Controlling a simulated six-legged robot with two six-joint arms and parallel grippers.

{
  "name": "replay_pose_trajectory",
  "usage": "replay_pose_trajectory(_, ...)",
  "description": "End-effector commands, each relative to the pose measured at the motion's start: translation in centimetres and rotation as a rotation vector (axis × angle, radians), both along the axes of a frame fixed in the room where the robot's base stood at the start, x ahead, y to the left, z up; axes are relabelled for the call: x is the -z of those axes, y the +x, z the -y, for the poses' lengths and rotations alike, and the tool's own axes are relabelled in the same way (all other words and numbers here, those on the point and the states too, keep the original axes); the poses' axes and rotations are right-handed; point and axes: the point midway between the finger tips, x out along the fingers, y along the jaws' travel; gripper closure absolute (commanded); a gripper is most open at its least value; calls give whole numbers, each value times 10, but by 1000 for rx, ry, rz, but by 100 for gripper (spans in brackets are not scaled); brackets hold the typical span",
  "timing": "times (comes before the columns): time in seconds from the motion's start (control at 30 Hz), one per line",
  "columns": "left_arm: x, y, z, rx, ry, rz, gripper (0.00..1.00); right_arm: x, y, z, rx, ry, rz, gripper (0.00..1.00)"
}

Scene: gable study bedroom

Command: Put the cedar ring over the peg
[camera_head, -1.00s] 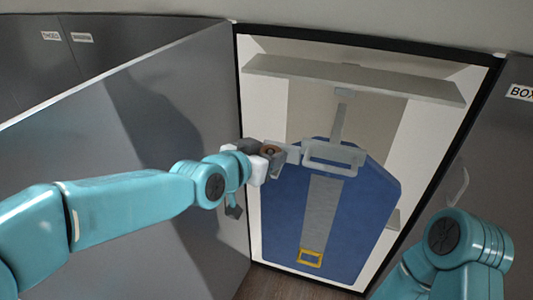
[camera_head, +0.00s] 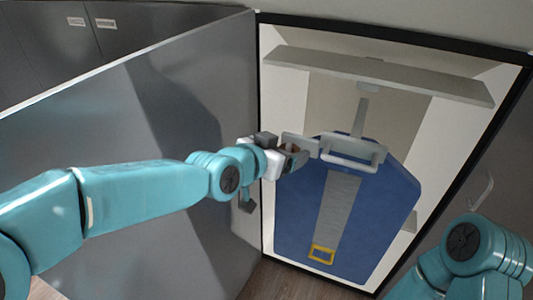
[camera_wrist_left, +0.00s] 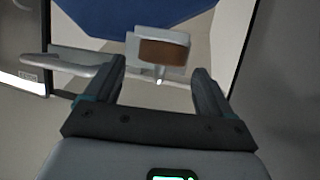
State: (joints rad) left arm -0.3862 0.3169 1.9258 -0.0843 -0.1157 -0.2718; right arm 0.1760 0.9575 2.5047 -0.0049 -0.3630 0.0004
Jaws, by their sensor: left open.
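The cedar ring is a small brown band (camera_wrist_left: 163,52), seen nearly side-on in the left wrist view, in front of a pale grey plate (camera_wrist_left: 146,38). A thin pale peg (camera_wrist_left: 160,77) shows just below it, and the ring seems to sit around it against the plate. In the head view only a small brown part of the ring (camera_head: 292,148) shows among the fingers. My left gripper (camera_head: 285,153) is open, with its fingers apart on either side of the peg; neither finger visibly touches the ring. My right gripper is out of view.
A blue bag-like item (camera_head: 300,215) with a grey strip and yellow buckle (camera_head: 321,254) hangs in the open cabinet. Its grey handle (camera_head: 352,150) is close to my left gripper. A shelf (camera_head: 380,70) is above. The open grey door (camera_head: 130,120) stands left, behind my left arm.

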Motion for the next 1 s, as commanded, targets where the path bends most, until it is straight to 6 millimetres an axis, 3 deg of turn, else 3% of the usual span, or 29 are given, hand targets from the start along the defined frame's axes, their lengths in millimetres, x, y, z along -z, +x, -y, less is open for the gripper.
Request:
replay_pose_trajectory(0.4,-37,-80,-51,-2,-4,7,17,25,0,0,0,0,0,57)
replay_pose_trajectory(0.6,-54,-110,-69,-1,-2,5,17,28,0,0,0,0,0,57)
replay_pose_trajectory(1.0,-60,-123,-76,0,0,0,17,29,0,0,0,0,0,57)
